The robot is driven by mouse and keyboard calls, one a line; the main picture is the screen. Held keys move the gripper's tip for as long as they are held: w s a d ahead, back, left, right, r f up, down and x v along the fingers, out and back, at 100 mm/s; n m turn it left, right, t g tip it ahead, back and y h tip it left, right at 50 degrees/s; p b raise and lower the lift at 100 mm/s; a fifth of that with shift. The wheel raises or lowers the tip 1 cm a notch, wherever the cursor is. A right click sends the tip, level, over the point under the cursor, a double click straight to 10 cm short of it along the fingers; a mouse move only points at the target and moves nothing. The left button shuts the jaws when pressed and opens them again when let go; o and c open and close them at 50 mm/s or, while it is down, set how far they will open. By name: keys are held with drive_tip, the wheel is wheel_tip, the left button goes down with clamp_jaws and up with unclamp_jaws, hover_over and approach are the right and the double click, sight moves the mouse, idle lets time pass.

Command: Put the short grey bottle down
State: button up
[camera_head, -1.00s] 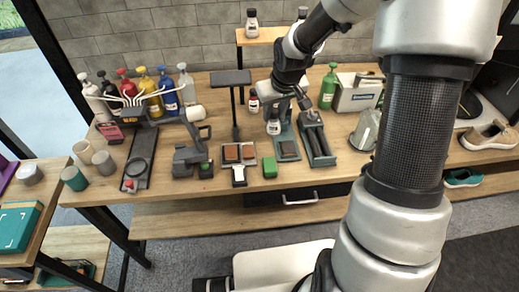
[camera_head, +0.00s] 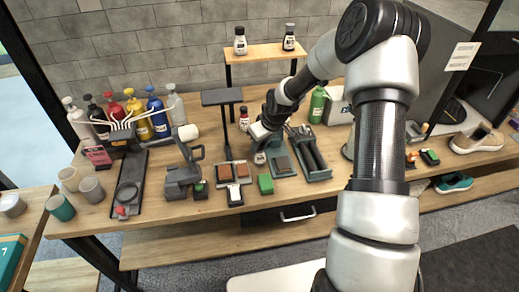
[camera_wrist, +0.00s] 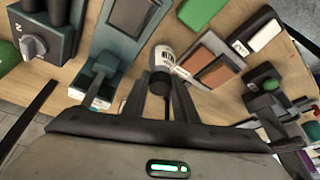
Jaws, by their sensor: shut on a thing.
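The short grey bottle (camera_wrist: 164,58) has a pale, lettered body and a dark cap. In the wrist view my gripper (camera_wrist: 160,92) is shut on it at the cap end, one dark finger on each side. In the head view my gripper (camera_head: 262,142) holds the bottle (camera_head: 260,157) low over the middle of the table (camera_head: 225,205), beside the teal stand with a dark pad (camera_head: 283,165). I cannot tell whether its base touches the table. The fingers partly hide the cap.
A green block (camera_head: 265,184) and a tray with reddish-brown pads (camera_head: 224,173) lie close in front. A teal rack (camera_head: 312,155) stands to the right. Bare wood shows along the front edge.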

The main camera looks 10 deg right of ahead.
drive_tip(key=shift+f, duration=1.05)
drive_tip(key=shift+f, duration=0.1)
drive_tip(key=o, duration=1.1)
drive_tip(key=shift+r, duration=0.35)
drive_tip(key=v, duration=1.1)
drive_tip(key=shift+s+r, duration=0.2)
drive_tip(key=shift+s, duration=0.05)
